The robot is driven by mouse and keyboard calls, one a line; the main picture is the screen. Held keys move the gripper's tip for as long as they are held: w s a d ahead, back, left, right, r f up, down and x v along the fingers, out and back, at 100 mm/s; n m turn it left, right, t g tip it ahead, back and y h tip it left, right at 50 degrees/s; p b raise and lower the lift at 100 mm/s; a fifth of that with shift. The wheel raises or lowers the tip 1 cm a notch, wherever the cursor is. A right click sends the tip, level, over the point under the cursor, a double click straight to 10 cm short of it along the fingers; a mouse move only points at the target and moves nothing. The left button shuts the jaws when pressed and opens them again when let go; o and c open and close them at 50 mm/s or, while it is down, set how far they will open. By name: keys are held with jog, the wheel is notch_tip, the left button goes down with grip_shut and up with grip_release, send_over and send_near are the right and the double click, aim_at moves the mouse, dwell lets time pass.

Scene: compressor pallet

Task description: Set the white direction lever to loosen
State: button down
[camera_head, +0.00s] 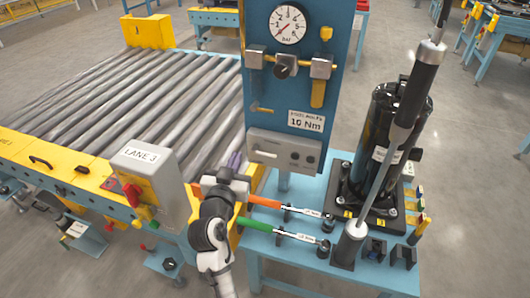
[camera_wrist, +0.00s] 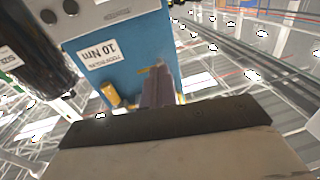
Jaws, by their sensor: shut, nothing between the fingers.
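I cannot pick out the white direction lever with certainty in either view. Two wrenches lie on the blue bench: one with an orange handle (camera_head: 264,202) and one with a green handle (camera_head: 255,225). Each has a pale labelled shaft and a dark head at its right end, too small to show a lever. My gripper (camera_head: 234,161) is shut and empty, left of the blue panel and above the rollers' near right edge. Its purple fingers (camera_wrist: 158,88) show in the wrist view with the panel behind them.
The blue panel (camera_head: 335,85) carries a gauge (camera_head: 287,24) and a "10 Nm" label (camera_head: 306,121). A black compressor (camera_head: 378,150) and a tall slanted rod (camera_head: 382,165) stand on the right. The roller conveyor (camera_head: 130,95) and "LANE 3" box (camera_head: 157,185) are on the left.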

jog(key=d+f+h, duration=0.1)
jog(key=d, duration=0.1)
jog(key=d+f+m+g+h, duration=0.1)
jog(key=d+f, duration=0.1)
jog(key=shift+s+g, duration=0.15)
jog(key=shift+g, duration=0.15)
jog(key=shift+d, duration=0.1)
jog(key=shift+w+d+f+p, duration=0.6)
jog(key=shift+w+f, duration=0.15)
jog(key=shift+w, duration=0.95)
jog(key=shift+w+d+f+p, duration=0.45)
jog(key=shift+w+f+p, duration=0.25)
jog(key=shift+w, duration=1)
jog(key=shift+w+d+f+p, duration=0.55)
jog(key=shift+w+f, duration=0.25)
jog(key=shift+w, duration=0.9)
jog(key=shift+f+b, duration=0.1)
jog(key=shift+b, duration=0.2)
